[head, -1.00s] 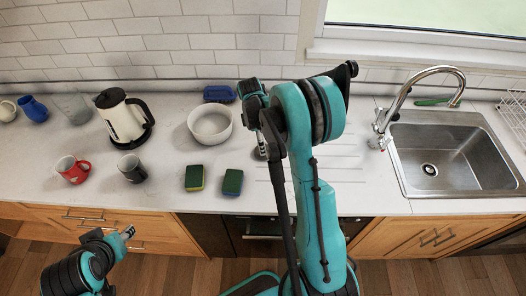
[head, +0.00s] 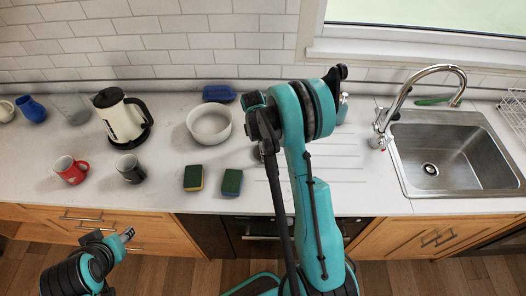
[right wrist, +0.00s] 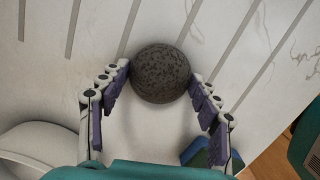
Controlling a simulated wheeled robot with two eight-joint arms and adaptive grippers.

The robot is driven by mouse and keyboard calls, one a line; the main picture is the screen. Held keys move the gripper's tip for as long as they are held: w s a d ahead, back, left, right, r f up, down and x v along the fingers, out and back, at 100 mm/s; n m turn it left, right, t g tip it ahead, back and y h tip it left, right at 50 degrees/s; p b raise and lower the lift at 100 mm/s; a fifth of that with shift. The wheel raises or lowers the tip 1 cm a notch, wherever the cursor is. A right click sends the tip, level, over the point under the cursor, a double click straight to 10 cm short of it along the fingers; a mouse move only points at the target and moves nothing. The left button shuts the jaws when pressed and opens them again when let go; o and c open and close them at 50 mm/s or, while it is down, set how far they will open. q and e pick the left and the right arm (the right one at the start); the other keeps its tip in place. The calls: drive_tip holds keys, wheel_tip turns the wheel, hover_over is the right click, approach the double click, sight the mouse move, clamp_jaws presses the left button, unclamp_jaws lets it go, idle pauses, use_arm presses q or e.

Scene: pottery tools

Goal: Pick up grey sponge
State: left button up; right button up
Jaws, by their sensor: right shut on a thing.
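The grey sponge (right wrist: 161,73) is a round, dark, speckled ball in the right wrist view. My right gripper (right wrist: 160,76) has its two fingers closed against the ball's opposite sides and holds it over the grooved part of the white counter. I cannot tell how far the ball is above the counter. In the head view my right arm hides the ball and most of that gripper. My left gripper (head: 127,233) is low at the left, in front of the drawers and away from the counter objects; its finger opening is not clear.
Two green-topped sponges (head: 193,178) (head: 232,182) lie left of my right arm. A white bowl (head: 209,124), blue dish (head: 219,93), kettle (head: 121,118), dark mug (head: 130,168) and red mug (head: 71,170) stand farther left. The sink (head: 455,155) is at right; a soap bottle (head: 343,107) stands behind my arm.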

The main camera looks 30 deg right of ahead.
drive_tip(key=shift+r, duration=0.1)
drive_tip(key=shift+r, duration=0.6)
wheel_tip(320, 180, up, 3)
drive_tip(key=shift+p, duration=0.45)
drive_tip(key=s+d+r, duration=0.2)
drive_tip(key=s, duration=0.1)
drive_tip(key=s+d+r+p, duration=0.1)
drive_tip(key=s+d+r, duration=0.1)
drive_tip(key=s, duration=0.1)
drive_tip(key=s+d+r, duration=0.2)
drive_tip(key=s, duration=0.2)
drive_tip(key=shift+r, duration=0.35)
drive_tip(key=shift+f, duration=0.15)
drive_tip(key=shift+f+b, duration=4.5)
drive_tip(key=shift+f, duration=0.85)
drive_tip(key=o, duration=0.4)
